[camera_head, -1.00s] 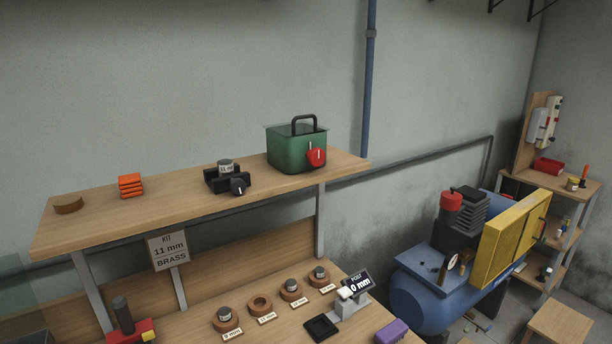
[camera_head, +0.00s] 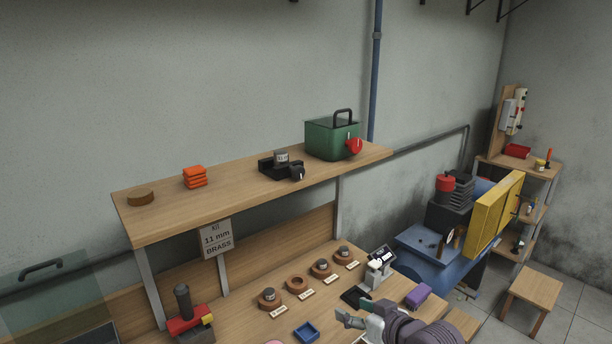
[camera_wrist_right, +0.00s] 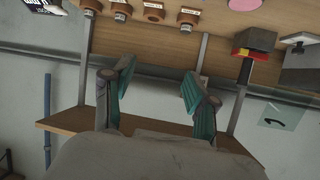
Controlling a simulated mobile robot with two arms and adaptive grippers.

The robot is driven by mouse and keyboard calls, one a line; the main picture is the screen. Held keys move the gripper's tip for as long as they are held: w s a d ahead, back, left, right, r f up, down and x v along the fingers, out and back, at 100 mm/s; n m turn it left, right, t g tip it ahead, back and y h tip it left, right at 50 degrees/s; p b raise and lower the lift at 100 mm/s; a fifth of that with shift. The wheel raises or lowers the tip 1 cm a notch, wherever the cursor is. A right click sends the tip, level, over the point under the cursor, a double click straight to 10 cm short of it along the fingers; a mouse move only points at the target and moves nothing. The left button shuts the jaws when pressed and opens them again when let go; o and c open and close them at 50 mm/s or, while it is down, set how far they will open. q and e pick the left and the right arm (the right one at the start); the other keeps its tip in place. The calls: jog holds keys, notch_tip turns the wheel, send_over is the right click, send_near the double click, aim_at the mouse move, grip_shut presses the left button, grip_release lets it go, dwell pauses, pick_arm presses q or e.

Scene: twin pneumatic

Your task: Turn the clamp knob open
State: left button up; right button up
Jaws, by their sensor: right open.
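A black clamp (camera_head: 268,169) sits on the upper wooden shelf in the head view, with a grey cylinder (camera_head: 282,157) in it. Its round black knob (camera_head: 297,173), with a white mark, faces the front right. My right gripper (camera_head: 354,313) is at the bottom of the head view, below and in front of the shelf and apart from the clamp. In the right wrist view its teal fingers (camera_wrist_right: 157,80) are spread with nothing between them. The clamp cannot be made out in that view. My left gripper is not in view.
A green box (camera_head: 325,140) with a red knob (camera_head: 354,146) stands right of the clamp. Orange blocks (camera_head: 195,177) and a brown disc (camera_head: 140,197) are to its left. The lower bench holds wooden rings (camera_head: 297,284), a blue tray (camera_head: 307,331) and a purple block (camera_head: 417,296).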

jog(key=w+a+r+n+t+y, duration=0.1)
jog(key=w+r, duration=0.1)
jog(key=r, duration=0.6)
jog(key=w+r+t+y, duration=0.1)
jog(key=w+r, duration=0.1)
jog(key=r, duration=0.5)
jog(key=n+t+y, duration=0.1)
jog(key=n+y, duration=0.1)
send_near(301, 174)
jog(key=p+x, duration=0.5)
jog(key=x, duration=0.2)
jog(key=shift+w+a, duration=0.2)
jog(key=shift+a, duration=0.05)
jog(key=shift+w+a, duration=0.3)
jog(key=shift+w, duration=0.15)
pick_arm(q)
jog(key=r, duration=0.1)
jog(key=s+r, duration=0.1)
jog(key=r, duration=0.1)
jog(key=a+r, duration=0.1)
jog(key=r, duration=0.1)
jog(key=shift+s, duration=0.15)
